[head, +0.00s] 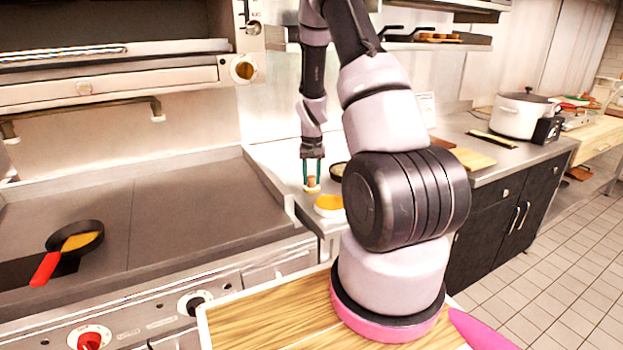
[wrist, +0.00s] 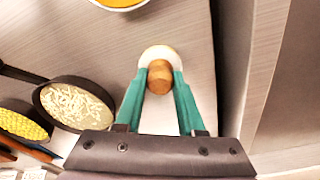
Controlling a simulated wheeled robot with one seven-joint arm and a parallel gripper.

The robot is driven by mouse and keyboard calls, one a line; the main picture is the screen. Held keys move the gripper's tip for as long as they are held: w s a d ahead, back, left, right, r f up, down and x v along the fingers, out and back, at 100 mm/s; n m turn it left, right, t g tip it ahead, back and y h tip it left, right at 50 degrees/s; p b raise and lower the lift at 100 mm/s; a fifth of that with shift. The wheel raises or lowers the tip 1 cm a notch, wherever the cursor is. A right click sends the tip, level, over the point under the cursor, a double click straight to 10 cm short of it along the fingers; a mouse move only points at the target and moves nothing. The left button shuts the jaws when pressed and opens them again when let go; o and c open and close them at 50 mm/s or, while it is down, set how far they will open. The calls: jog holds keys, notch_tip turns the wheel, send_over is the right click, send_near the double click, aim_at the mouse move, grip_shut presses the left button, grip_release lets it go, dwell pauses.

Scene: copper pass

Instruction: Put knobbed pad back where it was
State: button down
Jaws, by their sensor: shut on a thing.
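The knobbed pad (head: 312,189) is a small pale disc with a brown wooden knob. It shows in the head view at the left end of the steel counter, behind a white bowl. My gripper (head: 312,177) points down with its green fingers closed around the knob. In the wrist view the fingers of my gripper (wrist: 160,80) press on both sides of the knob, and the pad's pale disc (wrist: 158,53) shows beyond it. I cannot tell whether the disc touches the counter.
A white bowl (head: 329,206) with orange contents stands close in front. In the wrist view a dark pan of white grains (wrist: 74,104) and a pan of yellow bits (wrist: 20,124) lie left. A red-handled frying pan (head: 75,238) sits on the griddle (head: 175,215).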

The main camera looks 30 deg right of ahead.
jog(key=shift+f, duration=0.15)
jog(key=c, duration=0.5)
grip_release()
notch_tip(320, 180, up, 12)
jog(key=s, duration=0.1)
notch_tip(320, 180, up, 9)
jog(key=t, duration=0.1)
send_over(312, 180)
jog(key=s+a, duration=0.3)
jog(key=a, duration=0.1)
jog(key=shift+s+a+r+t+y, duration=0.45)
jog(key=shift+s+a+r+t, duration=0.4)
jog(key=shift+s+a+r, duration=1.75)
jog(key=shift+s+a+r+t+y, duration=0.4)
jog(key=shift+s+a+r+t, duration=0.55)
jog(key=shift+s+r, duration=3.05)
jog(key=shift+s+a+r+t+y, duration=0.6)
jog(key=shift+s+a+r, duration=1.3)
jog(key=shift+s, duration=2.8)
jog(key=shift+f, duration=0.1)
